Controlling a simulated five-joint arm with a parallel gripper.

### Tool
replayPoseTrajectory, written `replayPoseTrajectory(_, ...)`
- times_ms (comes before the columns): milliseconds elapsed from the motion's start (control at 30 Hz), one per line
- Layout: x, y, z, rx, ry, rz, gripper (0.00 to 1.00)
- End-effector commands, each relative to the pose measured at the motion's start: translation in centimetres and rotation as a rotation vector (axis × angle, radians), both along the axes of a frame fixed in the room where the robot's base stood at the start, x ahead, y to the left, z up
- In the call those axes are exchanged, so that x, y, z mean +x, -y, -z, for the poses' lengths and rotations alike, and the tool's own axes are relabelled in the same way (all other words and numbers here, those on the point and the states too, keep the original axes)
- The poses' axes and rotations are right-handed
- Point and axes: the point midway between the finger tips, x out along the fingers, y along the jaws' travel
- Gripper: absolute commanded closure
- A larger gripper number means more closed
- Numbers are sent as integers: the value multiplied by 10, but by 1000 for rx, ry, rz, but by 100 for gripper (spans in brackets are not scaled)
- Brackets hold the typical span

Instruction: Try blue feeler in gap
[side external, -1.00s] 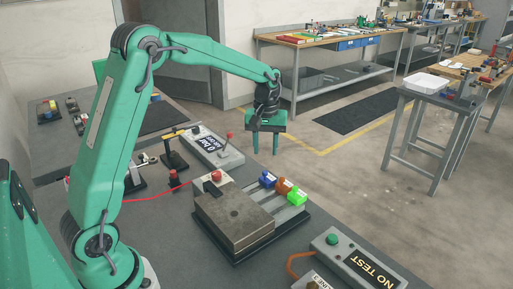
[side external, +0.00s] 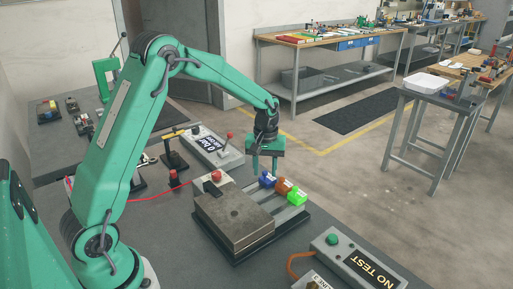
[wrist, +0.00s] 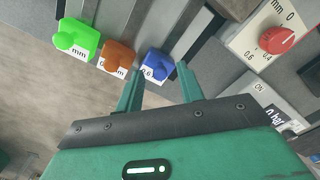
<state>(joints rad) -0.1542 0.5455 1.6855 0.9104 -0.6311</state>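The blue feeler (side external: 266,178) lies at the back end of a row on the grey slotted fixture, beside the orange feeler (side external: 283,186) and the green feeler (side external: 297,197). My gripper (side external: 264,171) is open, pointing down above the blue feeler. In the wrist view, the fingers of my gripper (wrist: 160,72) stand apart with the blue feeler (wrist: 155,65) between their tips in the picture. I cannot tell whether they touch it. A thick metal block (side external: 235,213) sits at the left of the fixture. The gap itself cannot be made out.
A red knob (side external: 216,176) stands at the block's back corner; the wrist view shows its mm scale (wrist: 262,35). A grey box with a red-topped lever (side external: 215,148) is behind. A NO TEST box (side external: 345,257) with a green button is at front right.

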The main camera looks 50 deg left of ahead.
Motion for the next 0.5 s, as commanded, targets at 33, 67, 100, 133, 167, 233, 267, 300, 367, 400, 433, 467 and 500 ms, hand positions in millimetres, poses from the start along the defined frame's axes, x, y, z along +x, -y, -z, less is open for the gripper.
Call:
replayPoseTrajectory(33,0,0,1,0,0,0,62)
replayPoseTrajectory(67,0,0,1,0,0,0,62)
replayPoseTrajectory(100,0,0,1,0,0,0,62)
replayPoseTrajectory(133,0,0,1,0,0,0,62)
replayPoseTrajectory(167,0,0,1,0,0,0,62)
replayPoseTrajectory(233,0,0,1,0,0,0,62)
replayPoseTrajectory(267,0,0,1,0,0,0,64)
replayPoseTrajectory(300,0,0,1,0,0,0,72)
replayPoseTrajectory(367,0,0,1,0,0,0,84)
replayPoseTrajectory(400,0,0,1,0,0,0,92)
replayPoseTrajectory(433,0,0,1,0,0,0,98)
replayPoseTrajectory(467,0,0,1,0,0,0,100)
replayPoseTrajectory(500,0,0,1,0,0,0,100)
